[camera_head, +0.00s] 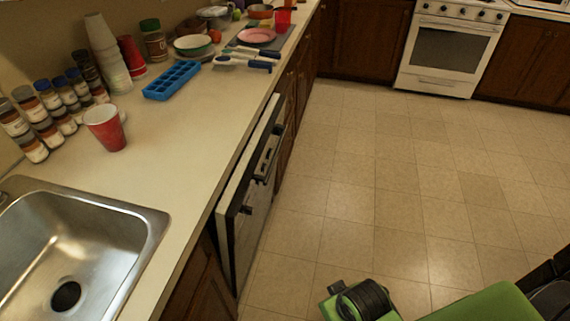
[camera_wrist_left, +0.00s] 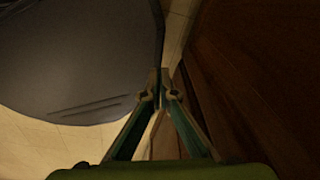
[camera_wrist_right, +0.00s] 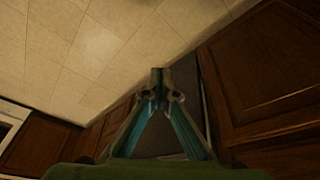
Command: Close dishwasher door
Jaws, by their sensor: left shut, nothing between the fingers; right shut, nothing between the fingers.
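The dishwasher door (camera_head: 245,200) is below the counter edge in the head view. It has a white edge and a dark front panel with a handle (camera_head: 267,155). It stands nearly upright and appears to sit slightly proud of the cabinet fronts; the exact gap is unclear. My left gripper (camera_wrist_left: 160,83) is shut and empty in the left wrist view, near brown wood panels. My right gripper (camera_wrist_right: 161,80) is shut and empty in the right wrist view, beside wooden cabinet doors. A dark strip behind its fingers cannot be identified. Neither gripper shows in the head view.
A steel sink (camera_head: 150,225), a red cup (camera_head: 105,128), a blue tray (camera_head: 172,80) and several spice jars (camera_head: 52,105) are on the counter (camera_head: 185,150). The tiled floor (camera_head: 400,170) is clear up to the white oven (camera_head: 448,55).

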